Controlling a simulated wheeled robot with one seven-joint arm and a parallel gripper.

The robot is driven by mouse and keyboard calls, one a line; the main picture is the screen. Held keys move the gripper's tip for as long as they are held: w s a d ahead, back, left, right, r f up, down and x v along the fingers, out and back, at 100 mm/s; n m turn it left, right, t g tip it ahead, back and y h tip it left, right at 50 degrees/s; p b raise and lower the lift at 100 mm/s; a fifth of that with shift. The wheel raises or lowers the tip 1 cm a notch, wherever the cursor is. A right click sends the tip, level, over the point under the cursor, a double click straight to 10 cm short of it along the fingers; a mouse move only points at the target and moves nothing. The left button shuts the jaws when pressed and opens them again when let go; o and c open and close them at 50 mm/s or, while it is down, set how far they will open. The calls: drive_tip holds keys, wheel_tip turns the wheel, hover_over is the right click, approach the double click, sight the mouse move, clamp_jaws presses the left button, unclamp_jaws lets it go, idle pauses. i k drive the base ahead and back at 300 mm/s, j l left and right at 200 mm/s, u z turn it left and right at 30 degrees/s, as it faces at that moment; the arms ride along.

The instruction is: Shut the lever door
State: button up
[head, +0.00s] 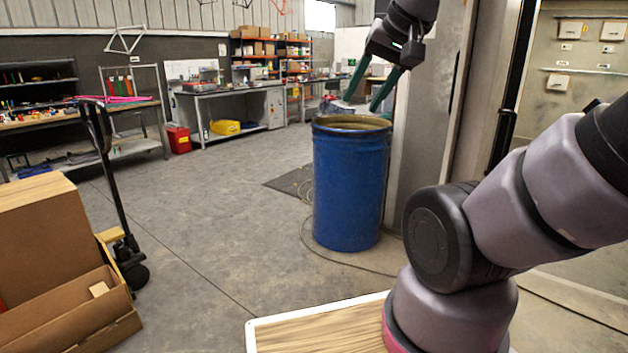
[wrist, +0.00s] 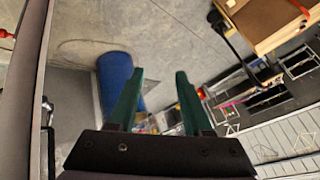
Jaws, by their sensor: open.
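The lever door (head: 488,85) is a pale grey panel right of centre in the head view, seen at a steep angle. It appears to stand open, with a lit space to its right. A dark lever handle (head: 504,140) sits near its right edge. In the wrist view the door (wrist: 22,100) runs along the left edge, with a dark lever (wrist: 48,112) on it. My gripper (head: 364,103) is open and empty, its green fingers pointing down to the left of the door, above a blue drum. The fingers also show in the wrist view (wrist: 160,72). They are apart from the lever.
The blue drum (head: 350,190) stands on the floor left of the door. A pallet jack (head: 112,185) and a cardboard box (head: 45,260) are at the left. Workbenches (head: 225,105) line the back. The floor between is clear. A hose lies around the drum.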

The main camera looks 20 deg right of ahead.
sight(492, 63)
drive_tip(key=i+j+z, duration=0.2)
drive_tip(key=z, duration=0.2)
drive_tip(key=i+j+z, duration=0.2)
drive_tip(key=j+z, duration=0.2)
drive_tip(key=i+j+z, duration=0.15)
drive_tip(key=j+z, duration=0.6)
drive_tip(key=i+j+z, duration=0.1)
drive_tip(key=j+z, duration=0.5)
drive_tip(key=j, duration=0.3)
drive_tip(key=l+u, duration=0.35)
